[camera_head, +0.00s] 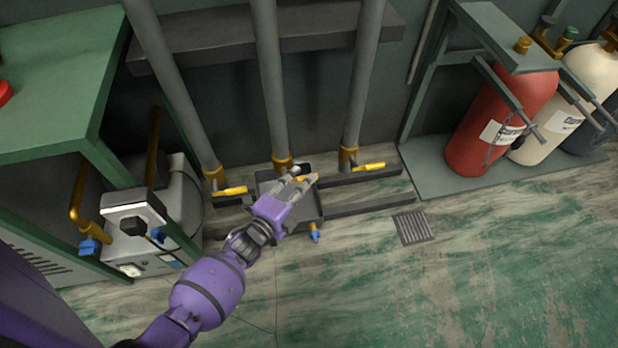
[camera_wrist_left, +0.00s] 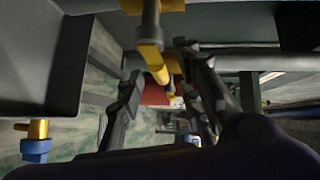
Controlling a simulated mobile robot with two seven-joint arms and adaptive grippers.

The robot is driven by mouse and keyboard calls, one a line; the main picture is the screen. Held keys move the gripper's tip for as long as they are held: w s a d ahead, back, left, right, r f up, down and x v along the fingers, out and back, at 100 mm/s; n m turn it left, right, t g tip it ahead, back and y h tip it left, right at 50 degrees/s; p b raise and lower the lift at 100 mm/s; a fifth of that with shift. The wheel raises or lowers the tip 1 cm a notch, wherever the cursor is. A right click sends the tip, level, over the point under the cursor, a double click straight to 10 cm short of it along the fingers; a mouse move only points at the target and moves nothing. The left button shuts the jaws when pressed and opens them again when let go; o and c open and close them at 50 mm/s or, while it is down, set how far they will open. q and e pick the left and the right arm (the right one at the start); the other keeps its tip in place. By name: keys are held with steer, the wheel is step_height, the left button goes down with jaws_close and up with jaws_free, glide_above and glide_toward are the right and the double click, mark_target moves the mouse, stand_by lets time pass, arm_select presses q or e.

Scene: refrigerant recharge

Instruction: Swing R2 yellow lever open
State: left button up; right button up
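Three grey pipes end low on the wall in brass valves, each with a yellow lever: a left lever (camera_head: 231,191), a middle lever (camera_head: 312,178) and a right lever (camera_head: 369,166). I can read no R2 label. My left gripper (camera_head: 293,182) is at the middle valve, partly covering its lever. In the left wrist view, my left gripper (camera_wrist_left: 165,95) is open, with its dark fingers apart on either side of the yellow lever (camera_wrist_left: 156,64). I cannot tell whether either finger touches it. My right gripper is not in view.
A dark tray (camera_head: 308,222) with a blue-capped brass fitting (camera_head: 314,234) is beneath the gripper. A green bench (camera_head: 60,70) and a grey machine (camera_head: 150,235) stand left. Red (camera_head: 500,120) and cream cylinders stand in a rack at right. The floor in front is clear around a drain grate (camera_head: 413,228).

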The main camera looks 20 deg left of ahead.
arm_select(q)
steer(key=x, duration=0.3)
steer(key=shift+f+b, duration=0.1)
steer(key=shift+b, duration=0.25)
jaws_close()
steer(key=shift+s, duration=0.1)
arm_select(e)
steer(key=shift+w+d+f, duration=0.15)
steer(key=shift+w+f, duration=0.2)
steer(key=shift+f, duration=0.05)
